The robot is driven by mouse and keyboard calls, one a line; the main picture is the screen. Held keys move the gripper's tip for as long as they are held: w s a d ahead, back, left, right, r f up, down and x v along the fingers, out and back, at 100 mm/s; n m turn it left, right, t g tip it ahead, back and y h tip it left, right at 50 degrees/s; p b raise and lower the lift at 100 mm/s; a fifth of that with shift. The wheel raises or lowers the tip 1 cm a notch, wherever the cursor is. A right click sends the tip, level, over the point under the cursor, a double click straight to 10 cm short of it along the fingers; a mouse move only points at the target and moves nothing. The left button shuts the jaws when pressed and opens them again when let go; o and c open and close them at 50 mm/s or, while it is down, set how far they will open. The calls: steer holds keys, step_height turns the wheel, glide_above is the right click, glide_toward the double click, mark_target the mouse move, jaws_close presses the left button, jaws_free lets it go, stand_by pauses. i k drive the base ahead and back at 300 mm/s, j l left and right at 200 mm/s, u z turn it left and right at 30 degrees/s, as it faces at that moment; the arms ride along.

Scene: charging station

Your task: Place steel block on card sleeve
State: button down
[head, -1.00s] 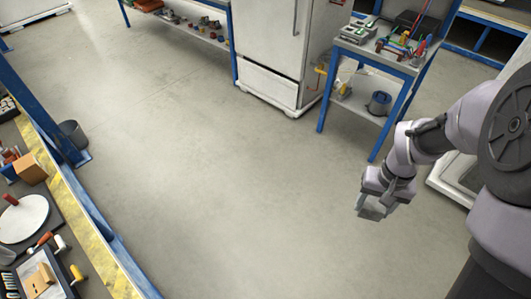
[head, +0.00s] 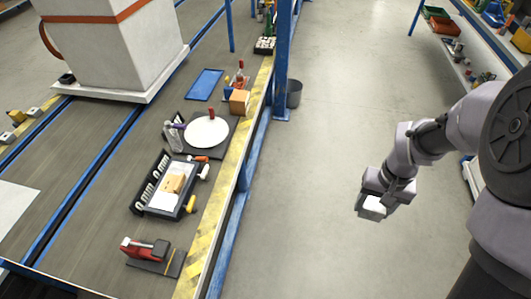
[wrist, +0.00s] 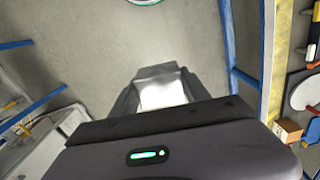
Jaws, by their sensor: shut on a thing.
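My gripper (head: 371,208) is shut on the steel block (head: 373,204), a pale shiny block held in the air over the floor, to the right of the workbench. In the wrist view the steel block (wrist: 163,91) shows between the dark fingers. I cannot tell for sure which thing is the card sleeve. A small tan piece (head: 174,183) lies on a white sheet in a black tray on the bench. A flat blue rectangle (head: 205,84) lies farther back. Both are well apart from my gripper.
The bench has a yellow-striped edge (head: 205,235) and a blue post (head: 283,60). On it are a white disc (head: 206,132), an orange-brown box (head: 239,102), a red tool (head: 145,248) and a large white crate (head: 110,45). A bin (head: 294,93) stands beside it. Open floor surrounds my gripper.

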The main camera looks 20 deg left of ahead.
mark_target(169, 183)
steer(key=i+j+u, duration=0.15)
steer(key=u, duration=0.3)
steer(key=i+u, duration=0.3)
steer(key=u, duration=0.15)
steer(key=i+u, duration=0.25)
steer(key=u, duration=0.15)
steer(key=i+l+u, duration=0.1)
steer(key=u, duration=0.35)
steer(key=i+l+u, duration=0.2)
steer(key=u, duration=0.25)
steer(key=i+u, duration=0.3)
steer(key=i, duration=0.1)
